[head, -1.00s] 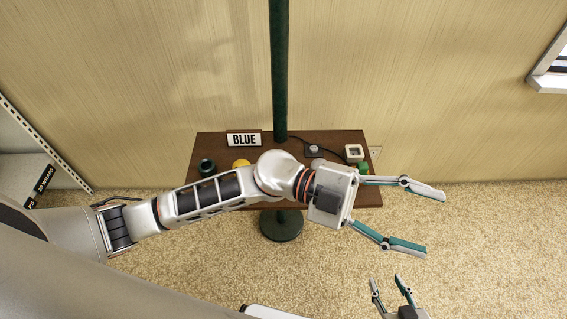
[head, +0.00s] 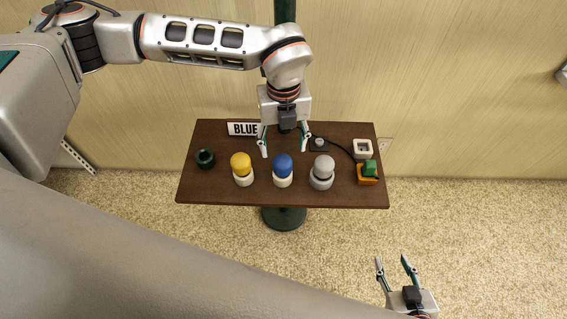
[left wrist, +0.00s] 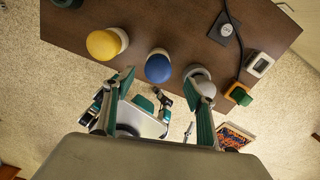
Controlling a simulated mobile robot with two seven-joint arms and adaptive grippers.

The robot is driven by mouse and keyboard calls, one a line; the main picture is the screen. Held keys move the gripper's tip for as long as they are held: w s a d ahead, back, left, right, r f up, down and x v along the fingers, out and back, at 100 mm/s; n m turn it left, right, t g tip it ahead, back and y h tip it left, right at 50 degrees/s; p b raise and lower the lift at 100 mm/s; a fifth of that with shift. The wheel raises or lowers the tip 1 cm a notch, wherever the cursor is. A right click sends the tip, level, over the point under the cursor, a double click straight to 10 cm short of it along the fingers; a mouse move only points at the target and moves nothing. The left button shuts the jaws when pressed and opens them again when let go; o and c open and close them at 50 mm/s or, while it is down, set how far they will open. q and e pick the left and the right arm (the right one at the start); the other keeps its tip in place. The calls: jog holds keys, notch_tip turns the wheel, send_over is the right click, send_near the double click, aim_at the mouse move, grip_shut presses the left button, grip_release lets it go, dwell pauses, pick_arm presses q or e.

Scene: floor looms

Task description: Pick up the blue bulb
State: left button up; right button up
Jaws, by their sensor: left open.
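The blue bulb (head: 283,163) sits on a white base in the middle of the brown table (head: 220,192), between a yellow bulb (head: 241,160) and a grey bulb (head: 323,163). My left gripper (head: 285,152) is open and empty, pointing down over the table at the blue bulb, with its fingers to either side in the picture. In the left wrist view the blue bulb (left wrist: 158,67) shows beyond and between the spread fingers, apart from them. My right gripper (head: 393,266) is at the lower right, away from the table, with its fingers apart.
A BLUE sign (head: 243,129) stands at the table's back edge by a dark green pole (head: 285,12). A dark ring (head: 206,159) is at the left. A corded black switch (head: 319,143), a white square piece (head: 362,148) and an orange-and-green piece (head: 368,174) are at the right.

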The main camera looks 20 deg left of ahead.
aim_at(282, 160)
pick_arm(q)
jog(key=f, duration=0.6)
jog(key=shift+s, duration=0.35)
jog(key=shift+w+f, duration=0.1)
jog(key=shift+f, duration=0.35)
jog(key=shift+r, duration=0.1)
jog(key=c, duration=1.2)
